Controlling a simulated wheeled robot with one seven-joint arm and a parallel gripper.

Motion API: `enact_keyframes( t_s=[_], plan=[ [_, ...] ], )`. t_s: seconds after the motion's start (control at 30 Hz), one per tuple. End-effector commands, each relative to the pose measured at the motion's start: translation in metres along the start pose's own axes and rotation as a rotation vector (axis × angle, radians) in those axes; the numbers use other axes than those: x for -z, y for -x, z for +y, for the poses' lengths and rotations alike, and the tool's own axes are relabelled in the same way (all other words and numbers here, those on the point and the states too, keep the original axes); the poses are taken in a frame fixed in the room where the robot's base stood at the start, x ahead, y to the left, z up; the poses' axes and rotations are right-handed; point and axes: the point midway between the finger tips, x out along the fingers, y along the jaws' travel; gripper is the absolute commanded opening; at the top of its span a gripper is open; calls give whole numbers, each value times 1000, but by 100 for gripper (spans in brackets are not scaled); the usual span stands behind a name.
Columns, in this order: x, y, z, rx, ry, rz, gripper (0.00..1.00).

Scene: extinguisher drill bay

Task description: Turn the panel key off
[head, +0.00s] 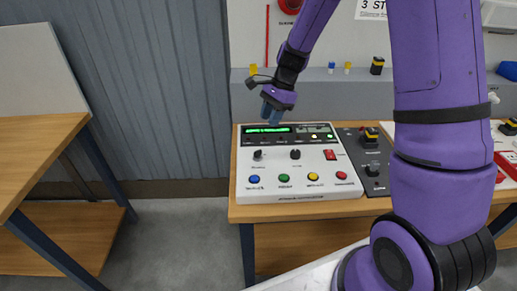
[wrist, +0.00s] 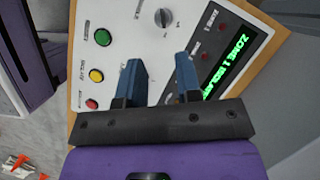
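The white control panel (head: 300,186) lies on the wooden table and also shows tilted in the wrist view (wrist: 130,20). It has a lit green display (head: 268,129). Below it are two dark knobs, a left one (head: 258,155) and a right one (head: 295,154); I cannot tell which is the key. A round grey knob with a pointer (wrist: 163,17) shows ahead of the fingers in the wrist view. My gripper (head: 272,109) is above the back left of the panel, near the display. In the wrist view its two blue fingers (wrist: 159,65) are apart, with nothing between them.
A row of blue, green, yellow and red buttons (head: 284,178) lines the panel's front, with a red switch (head: 330,155) behind. A dark panel with a yellow-black knob (head: 370,139) stands to the right. A wooden bench (head: 40,145) is at left; bare floor lies between.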

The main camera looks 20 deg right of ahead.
Motion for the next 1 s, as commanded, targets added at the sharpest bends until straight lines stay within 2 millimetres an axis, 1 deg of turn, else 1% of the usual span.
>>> enact_keyframes(
  t_s=[0.03, 0.13, 0.27, 0.33, 0.6, 0.8, 1.0],
  plan=[
    [3, -6, -2, -5, -21, -6, 32],
    [7, -14, -5, -9, -45, -13, 32],
    [7, -23, -5, -10, -53, -15, 32],
    [7, -32, -5, -12, -53, -16, 32],
    [6, -80, -4, -12, -52, -16, 32],
    [6, -107, -4, -10, -51, -15, 32],
    [6, -120, -4, -9, -51, -13, 32]
  ],
)
